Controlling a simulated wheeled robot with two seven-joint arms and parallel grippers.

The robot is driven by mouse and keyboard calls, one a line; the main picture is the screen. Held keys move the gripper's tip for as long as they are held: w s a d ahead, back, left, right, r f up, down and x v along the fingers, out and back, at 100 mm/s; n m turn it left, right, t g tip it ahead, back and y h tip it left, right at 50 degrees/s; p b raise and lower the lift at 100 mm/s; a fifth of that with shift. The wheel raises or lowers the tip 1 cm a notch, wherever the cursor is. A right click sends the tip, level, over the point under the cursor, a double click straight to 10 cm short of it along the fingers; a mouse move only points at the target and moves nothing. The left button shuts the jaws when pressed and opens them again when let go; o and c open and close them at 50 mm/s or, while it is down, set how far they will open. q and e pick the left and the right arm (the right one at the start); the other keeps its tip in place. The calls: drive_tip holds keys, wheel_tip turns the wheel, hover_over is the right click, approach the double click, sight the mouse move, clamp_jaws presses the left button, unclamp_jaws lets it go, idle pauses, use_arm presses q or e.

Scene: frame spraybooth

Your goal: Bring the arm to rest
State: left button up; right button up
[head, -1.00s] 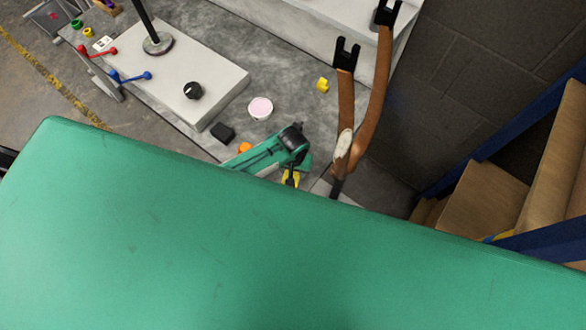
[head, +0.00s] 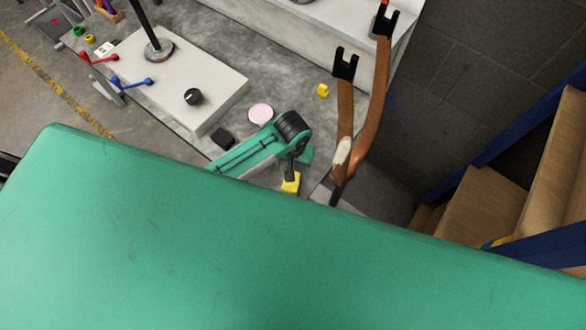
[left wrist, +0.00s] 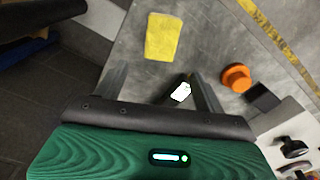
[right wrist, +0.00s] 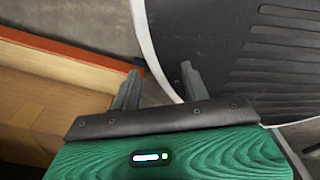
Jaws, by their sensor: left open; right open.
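My left arm (head: 262,145) is raised over the grey bench in the head view. My left gripper (left wrist: 160,77) is open in the left wrist view, its fingers apart above the bench. A small black-and-white item (left wrist: 180,93) shows between the fingers; I cannot tell whether it touches them. A yellow pad (left wrist: 160,37) lies beyond the fingertips; a yellow patch (head: 291,183) also shows below the arm in the head view. My right gripper (right wrist: 160,70) is open with nothing between its fingers, and is outside the head view.
A brown fork (head: 346,125) stands close right of the left arm. A pink-topped tub (head: 261,114), black block (head: 222,138) and white knobbed box (head: 180,80) are on the bench. Cardboard (right wrist: 60,95) and a dark ribbed surface (right wrist: 250,60) flank the right gripper.

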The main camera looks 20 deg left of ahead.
use_arm(q)
wheel_tip(320, 180, up, 2)
drive_tip(key=shift+r, duration=0.2)
idle(0.5)
